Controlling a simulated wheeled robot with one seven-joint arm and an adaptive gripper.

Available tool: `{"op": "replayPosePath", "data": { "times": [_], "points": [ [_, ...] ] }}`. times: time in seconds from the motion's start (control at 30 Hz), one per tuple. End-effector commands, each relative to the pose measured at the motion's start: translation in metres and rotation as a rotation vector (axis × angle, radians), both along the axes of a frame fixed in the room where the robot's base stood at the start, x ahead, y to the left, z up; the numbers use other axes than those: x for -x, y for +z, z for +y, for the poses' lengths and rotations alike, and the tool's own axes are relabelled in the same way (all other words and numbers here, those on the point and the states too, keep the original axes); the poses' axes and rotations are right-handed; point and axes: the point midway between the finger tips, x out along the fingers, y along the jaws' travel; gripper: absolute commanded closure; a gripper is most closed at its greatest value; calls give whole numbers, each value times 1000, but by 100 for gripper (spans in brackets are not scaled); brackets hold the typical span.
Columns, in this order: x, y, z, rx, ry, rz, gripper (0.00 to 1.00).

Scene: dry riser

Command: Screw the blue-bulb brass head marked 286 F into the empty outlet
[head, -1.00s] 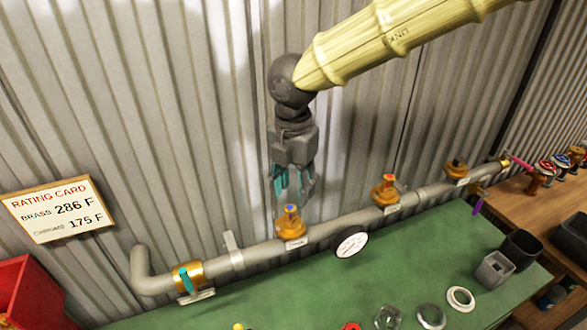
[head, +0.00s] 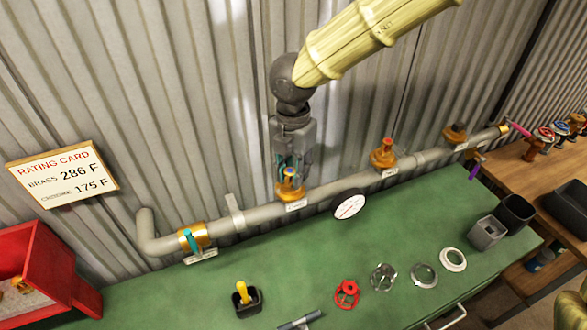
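A head with a blue bulb (head: 290,173) stands upright at the left brass fitting (head: 291,188) on the grey pipe. Its marking is too small to read. My gripper (head: 293,168) points down at this head, its fingers overlapping the bulb's upper part in the picture. Whether the fingers touch it or are closed on it is unclear. The middle fitting (head: 383,159) carries a red-topped head (head: 387,143). The right fitting (head: 455,134) has a dark top, and I cannot tell whether it is empty. The rating card (head: 64,174) reads brass 286 F.
A red bin (head: 40,262) at the left holds brass pieces. The green bench (head: 330,260) carries a yellow-handled item (head: 243,293), a red handwheel (head: 347,293), several rings and grey cups (head: 487,232). A round gauge (head: 349,204) sits before the pipe. The bench middle is clear.

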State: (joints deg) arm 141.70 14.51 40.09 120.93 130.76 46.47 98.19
Motion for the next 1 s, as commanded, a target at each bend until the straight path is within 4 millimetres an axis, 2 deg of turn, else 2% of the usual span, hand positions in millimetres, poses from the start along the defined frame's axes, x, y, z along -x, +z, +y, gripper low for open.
{"op": "replayPosePath", "data": {
  "times": [0.03,0.1,0.27,0.7,1.0],
  "points": [
    [0,0,0,0,0,0,90],
    [0,0,0,0,0,0,100],
    [0,0,0,1,-23,-1,100],
    [5,-1,-4,2,-455,-1,100],
    [5,0,-5,1,-502,1,100]
  ]
}}
